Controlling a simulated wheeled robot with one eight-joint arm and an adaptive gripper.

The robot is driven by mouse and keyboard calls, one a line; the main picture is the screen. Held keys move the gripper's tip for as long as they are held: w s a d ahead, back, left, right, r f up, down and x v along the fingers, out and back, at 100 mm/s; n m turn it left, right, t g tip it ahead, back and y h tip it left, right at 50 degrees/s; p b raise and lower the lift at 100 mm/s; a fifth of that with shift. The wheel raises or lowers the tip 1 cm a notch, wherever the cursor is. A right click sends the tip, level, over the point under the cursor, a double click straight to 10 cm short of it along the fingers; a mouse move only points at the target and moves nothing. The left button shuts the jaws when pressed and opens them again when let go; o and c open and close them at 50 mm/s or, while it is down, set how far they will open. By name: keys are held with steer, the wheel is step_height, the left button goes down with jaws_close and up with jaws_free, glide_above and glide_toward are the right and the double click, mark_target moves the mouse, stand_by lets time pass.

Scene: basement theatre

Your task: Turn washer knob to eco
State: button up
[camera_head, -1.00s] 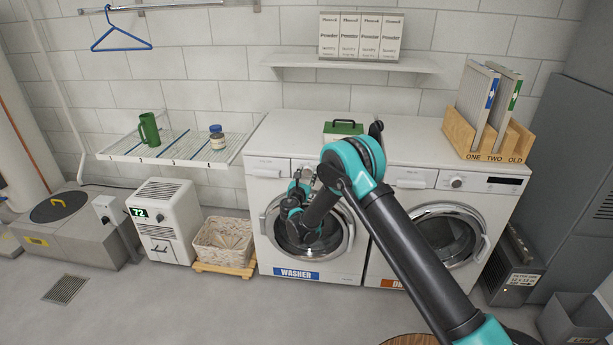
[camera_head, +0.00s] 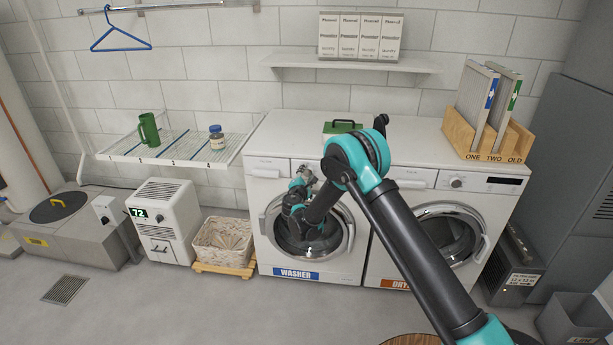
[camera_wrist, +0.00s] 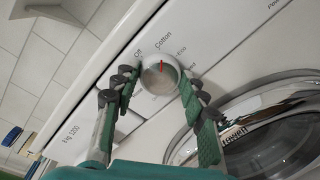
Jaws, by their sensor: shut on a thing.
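The washer (camera_head: 265,192) is the left of two white front-loaders, with a blue WASHER label (camera_head: 296,275). In the head view my gripper (camera_head: 306,178) is at the washer's front panel, where my arm hides the knob.
The dryer (camera_head: 490,205) stands right of the washer. A green-lidded box (camera_head: 342,128) and a wooden rack (camera_head: 460,135) sit on top. A shelf (camera_head: 350,64) with powder boxes hangs above. A basket (camera_head: 222,245) stands to the left. The floor at front left is clear.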

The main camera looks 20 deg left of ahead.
steer(key=m, duration=0.4)
steer(key=shift+y, duration=0.3)
steer(key=shift+d+m+g, duration=0.15)
steer(key=shift+m+g, duration=0.15)
steer(key=shift+m, duration=1.6)
steer(key=o, duration=1.2)
steer(key=shift+c, duration=0.2)
steer(key=v, duration=1.2)
steer(key=shift+f, duration=0.1)
